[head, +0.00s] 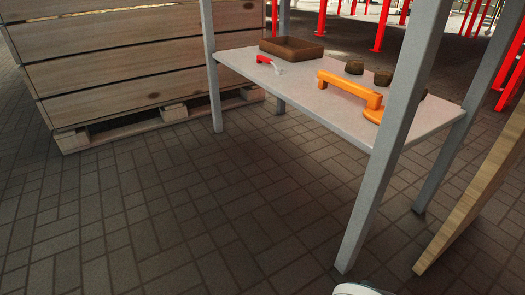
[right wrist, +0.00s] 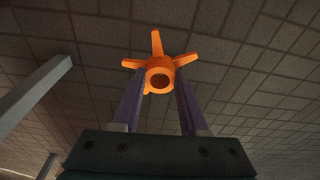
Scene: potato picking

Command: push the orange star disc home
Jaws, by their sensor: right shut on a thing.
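The orange star disc (right wrist: 162,65) shows in the right wrist view, with pointed arms spread around a round hub that has a dark hole. My right gripper (right wrist: 161,92) is shut on its hub, one purple-grey finger on each side. The disc is seen against the paved floor, and nothing else touches it in this view. In the head view neither the disc nor either gripper shows. An orange bar-shaped fixture (head: 350,88) with a rounded orange end stands on the grey table; whether it belongs with the disc I cannot tell.
The grey table (head: 300,92) has metal posts (head: 385,150). On it are a brown tray (head: 291,50), a red-handled item (head: 264,59) and brown lumps (head: 383,77). A wooden crate (head: 130,60) stands left, a wooden panel (head: 480,200) right. The paved floor in front is clear.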

